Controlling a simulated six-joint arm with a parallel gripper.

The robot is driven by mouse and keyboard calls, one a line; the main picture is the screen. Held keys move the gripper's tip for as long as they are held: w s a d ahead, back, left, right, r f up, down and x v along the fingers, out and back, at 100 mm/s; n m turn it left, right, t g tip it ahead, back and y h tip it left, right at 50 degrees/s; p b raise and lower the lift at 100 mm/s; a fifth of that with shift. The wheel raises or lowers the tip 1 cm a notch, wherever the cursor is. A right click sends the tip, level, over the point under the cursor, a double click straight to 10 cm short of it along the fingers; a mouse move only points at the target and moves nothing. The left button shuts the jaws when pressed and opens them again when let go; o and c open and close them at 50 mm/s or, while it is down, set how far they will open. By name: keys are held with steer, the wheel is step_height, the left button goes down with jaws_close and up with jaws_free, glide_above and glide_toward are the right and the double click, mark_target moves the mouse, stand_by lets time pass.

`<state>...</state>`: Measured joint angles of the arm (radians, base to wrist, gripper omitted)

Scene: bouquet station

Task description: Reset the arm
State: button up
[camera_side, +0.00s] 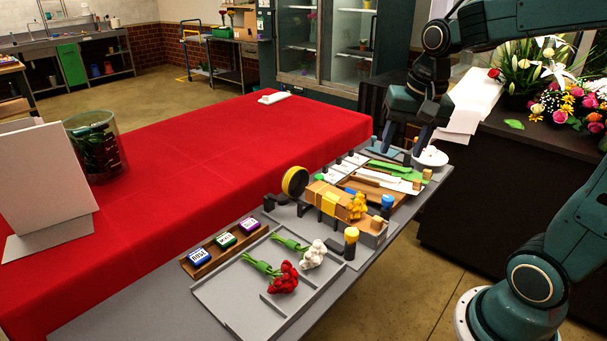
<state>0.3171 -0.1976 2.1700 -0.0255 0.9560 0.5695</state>
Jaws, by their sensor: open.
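My gripper (403,149) is at the upper right. It points down over the far end of the grey work surface (90,318). Its two dark fingers are apart, and I see nothing held between them. The fingertips are close to the far end of the layout, near a small white dish (431,157) and green stem-like pieces (386,168). I cannot tell whether the fingers touch anything there.
A grey tray (215,297) holds red flowers (284,279) and white flowers (314,255). Labelled blocks stand in a wooden holder (187,266). The red cloth (230,150) is mostly clear. A glass vase (95,147) stands left.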

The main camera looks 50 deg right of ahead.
steer(key=s+a+r+n+t, duration=0.1)
steer(key=s+a+n+t, duration=0.2)
steer(key=s+a+n, duration=0.6)
steer(key=shift+s+n+y, duration=0.3)
steer(key=shift+s+n, duration=0.2)
steer(key=shift+s, duration=0.3)
stand_by(0.5)
